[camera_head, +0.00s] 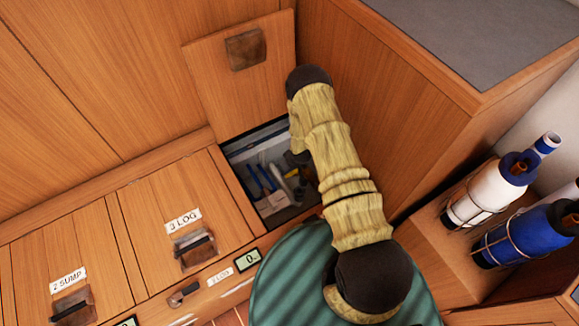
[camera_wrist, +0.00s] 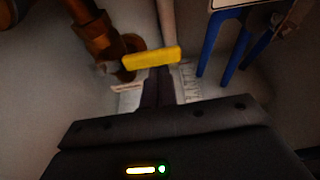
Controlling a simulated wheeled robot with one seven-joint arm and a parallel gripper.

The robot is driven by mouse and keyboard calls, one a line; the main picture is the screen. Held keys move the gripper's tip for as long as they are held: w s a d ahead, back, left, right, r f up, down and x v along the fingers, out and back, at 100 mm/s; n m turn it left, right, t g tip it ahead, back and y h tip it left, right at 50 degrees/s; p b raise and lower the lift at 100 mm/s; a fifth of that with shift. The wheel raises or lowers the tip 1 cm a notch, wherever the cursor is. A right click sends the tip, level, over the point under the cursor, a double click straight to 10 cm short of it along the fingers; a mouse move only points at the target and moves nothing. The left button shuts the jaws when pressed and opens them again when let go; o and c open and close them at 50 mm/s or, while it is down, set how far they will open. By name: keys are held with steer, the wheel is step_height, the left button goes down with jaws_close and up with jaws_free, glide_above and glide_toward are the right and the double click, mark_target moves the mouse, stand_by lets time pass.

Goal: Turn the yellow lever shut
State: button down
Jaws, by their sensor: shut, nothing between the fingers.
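The yellow lever (camera_wrist: 151,58) shows in the wrist view, lying nearly crosswise just beyond my fingertips. It sits beside a brass-coloured pipe fitting (camera_wrist: 97,38). My gripper (camera_wrist: 158,76) is shut and empty, its dark fingers pointing at the lever's middle. Whether the fingertips touch the lever or stop short, I cannot tell. A white label (camera_wrist: 128,93) with unreadable print lies partly behind the fingers.
Blue-handled tools (camera_wrist: 222,45) hang close at the right of the lever. The compartment's raised wooden lid (camera_head: 222,88) leans behind the opening. Closed hatches marked 3 LOG (camera_head: 150,215) and 2 SUMP (camera_head: 85,250) lie left. Bottles (camera_head: 490,190) stand in racks at right.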

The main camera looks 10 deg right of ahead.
steer(key=shift+r, duration=0.1)
steer(key=p+v, duration=0.8)
steer(key=v, duration=0.2)
stand_by(0.4)
